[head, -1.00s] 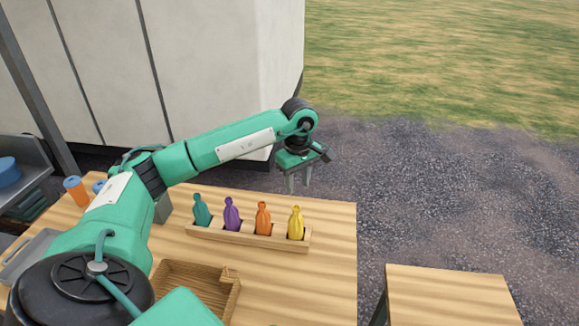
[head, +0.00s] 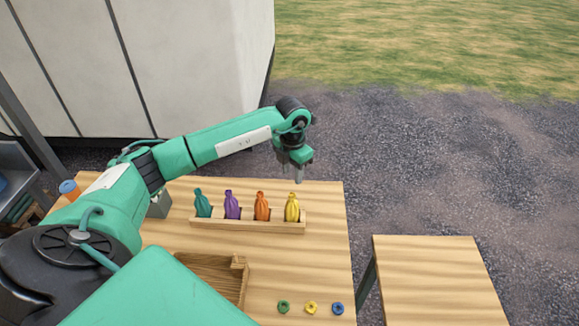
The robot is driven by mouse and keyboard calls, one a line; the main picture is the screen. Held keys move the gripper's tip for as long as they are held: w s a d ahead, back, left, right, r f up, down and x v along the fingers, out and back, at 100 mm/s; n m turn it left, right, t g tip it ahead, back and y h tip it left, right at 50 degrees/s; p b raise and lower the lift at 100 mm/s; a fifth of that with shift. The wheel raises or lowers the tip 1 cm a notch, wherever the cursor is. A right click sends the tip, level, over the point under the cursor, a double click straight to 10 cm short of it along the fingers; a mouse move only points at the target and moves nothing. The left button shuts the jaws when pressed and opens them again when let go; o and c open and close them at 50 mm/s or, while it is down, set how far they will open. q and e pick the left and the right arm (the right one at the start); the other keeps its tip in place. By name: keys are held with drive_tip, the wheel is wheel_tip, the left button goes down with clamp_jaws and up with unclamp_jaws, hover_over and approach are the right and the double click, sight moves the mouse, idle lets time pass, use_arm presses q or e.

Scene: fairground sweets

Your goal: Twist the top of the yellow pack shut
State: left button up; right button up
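The yellow pack (head: 292,208) stands upright at the right end of a wooden rack (head: 262,226) on the table, with a narrow gathered top. Orange (head: 262,207), purple (head: 232,206) and teal (head: 203,205) packs stand to its left in the same rack. My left gripper (head: 292,178) points down above and behind the yellow pack, apart from it. Its fingers look close together and small, so I cannot tell whether they are open. My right gripper is out of view.
Green (head: 283,307), yellow (head: 311,307) and blue (head: 337,308) rings lie at the table's front right. A wooden tray (head: 243,268) is in front of the rack. A grey block (head: 160,206) stands left of it. A second wooden table (head: 430,275) stands at the right.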

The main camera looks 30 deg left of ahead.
sight(292, 194)
use_arm(q)
wheel_tip(292, 194, down, 8)
drive_tip(key=b, duration=0.4)
drive_tip(key=shift+r+b, duration=0.15)
drive_tip(key=shift+b, duration=0.15)
drive_tip(key=shift+f+b, duration=0.55)
drive_tip(key=shift+f, duration=0.15)
drive_tip(key=c, duration=0.6)
